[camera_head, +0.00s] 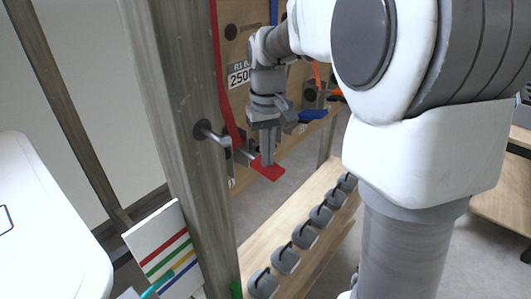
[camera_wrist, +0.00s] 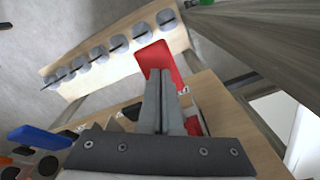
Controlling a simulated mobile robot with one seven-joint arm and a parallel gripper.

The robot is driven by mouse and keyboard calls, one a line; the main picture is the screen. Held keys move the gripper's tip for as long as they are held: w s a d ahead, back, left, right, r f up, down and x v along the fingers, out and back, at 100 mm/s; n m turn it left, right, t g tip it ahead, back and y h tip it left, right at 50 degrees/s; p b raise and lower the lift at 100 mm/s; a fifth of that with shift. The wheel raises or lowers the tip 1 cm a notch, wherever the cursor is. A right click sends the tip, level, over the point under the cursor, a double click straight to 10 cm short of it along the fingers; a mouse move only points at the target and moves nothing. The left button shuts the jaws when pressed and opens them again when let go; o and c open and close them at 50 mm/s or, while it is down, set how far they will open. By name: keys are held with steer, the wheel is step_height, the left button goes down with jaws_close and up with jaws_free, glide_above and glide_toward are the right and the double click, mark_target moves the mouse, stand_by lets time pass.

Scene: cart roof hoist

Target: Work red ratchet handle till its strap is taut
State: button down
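The red ratchet handle (camera_head: 268,171) sticks out from beside a wooden post, low on the board, with a flat red end. My gripper (camera_head: 268,158) points down over it, its two fingers close together and their tips at the handle's top face. In the wrist view, the fingertips (camera_wrist: 164,76) overlap the broad red handle end (camera_wrist: 159,56), which extends past them on both sides. No part of the handle clearly shows between the fingers. The red strap (camera_head: 217,65) runs down the board to the ratchet and bends near its lower end; I cannot tell its tension.
The wooden post (camera_head: 185,110) stands close left of the ratchet. A blue handle (camera_head: 312,115) lies to the right. Below, a wooden shelf (camera_head: 318,190) carries several grey weights (camera_head: 285,258). A white card with coloured lines (camera_head: 163,248) leans at lower left.

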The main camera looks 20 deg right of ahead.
steer(key=shift+f+b, duration=0.5)
steer(key=shift+f, duration=0.35)
steer(key=r+p, duration=0.3)
steer(key=r, duration=0.1)
steer(key=r+p, duration=0.4)
steer(key=shift+w+a+r, duration=0.15)
steer(key=shift+w+r, duration=0.05)
